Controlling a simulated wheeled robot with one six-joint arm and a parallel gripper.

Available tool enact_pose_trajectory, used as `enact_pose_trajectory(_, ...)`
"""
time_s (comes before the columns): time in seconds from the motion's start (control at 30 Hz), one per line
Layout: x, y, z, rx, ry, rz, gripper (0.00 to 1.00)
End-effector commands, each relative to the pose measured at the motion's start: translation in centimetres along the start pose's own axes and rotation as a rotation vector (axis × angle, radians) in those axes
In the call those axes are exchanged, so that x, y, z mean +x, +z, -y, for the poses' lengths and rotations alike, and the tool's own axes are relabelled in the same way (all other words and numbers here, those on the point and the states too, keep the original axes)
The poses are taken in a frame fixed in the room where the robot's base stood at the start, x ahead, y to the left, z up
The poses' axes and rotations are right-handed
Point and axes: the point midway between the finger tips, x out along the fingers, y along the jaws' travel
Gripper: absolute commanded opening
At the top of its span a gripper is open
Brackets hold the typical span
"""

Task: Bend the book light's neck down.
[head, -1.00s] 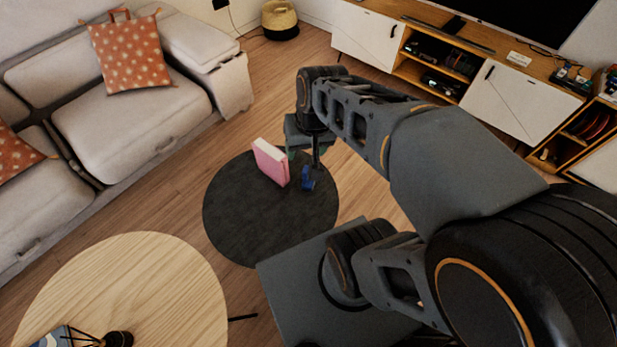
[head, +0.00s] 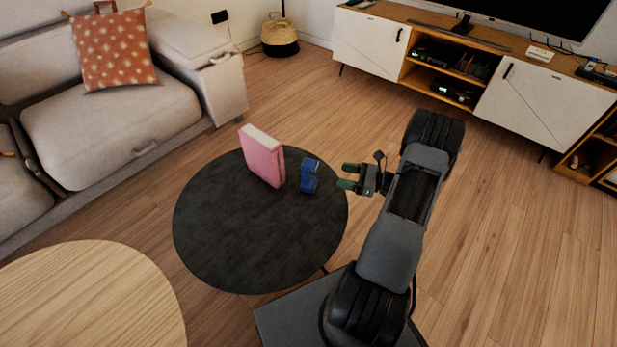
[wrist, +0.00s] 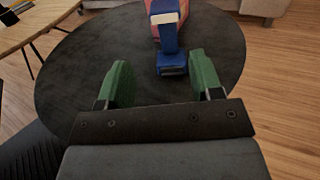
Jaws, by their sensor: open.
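The blue book light (head: 309,176) stands on the round dark table (head: 230,240), just right of a pink book (head: 263,157) that stands upright. In the wrist view the blue book light (wrist: 168,40) lies ahead of and between my fingers, with the pink book (wrist: 183,8) partly hidden behind it. The light's neck and head are hard to tell apart at this size. My gripper (head: 347,176) has green fingertips and is open and empty. It is to the right of the light, apart from it, near the table's right edge. The open fingers also show in the wrist view (wrist: 160,82).
A light wooden round table (head: 90,300) stands at the lower left. A grey sofa (head: 120,110) with an orange cushion (head: 113,50) is at the left. A TV cabinet (head: 450,70) and a basket (head: 279,36) stand at the back. The dark table's front is clear.

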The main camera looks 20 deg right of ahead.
Motion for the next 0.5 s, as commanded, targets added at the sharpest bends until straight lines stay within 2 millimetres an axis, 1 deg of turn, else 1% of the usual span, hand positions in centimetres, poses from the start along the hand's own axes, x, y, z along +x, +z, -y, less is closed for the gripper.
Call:
enact_pose_trajectory(0.03, -0.2, -0.9, 0.2, 0.011, -0.018, 0.011, 0.6)
enact_pose_trajectory(0.17, 0.3, -1.3, 0.4, 0.021, -0.036, 0.024, 0.6)
enact_pose_trajectory(0.27, 1.8, -1.3, 0.4, 0.021, -0.034, 0.024, 0.6)
enact_pose_trajectory(0.5, 6.6, -1.2, 0.5, 0.019, -0.032, 0.023, 0.6)
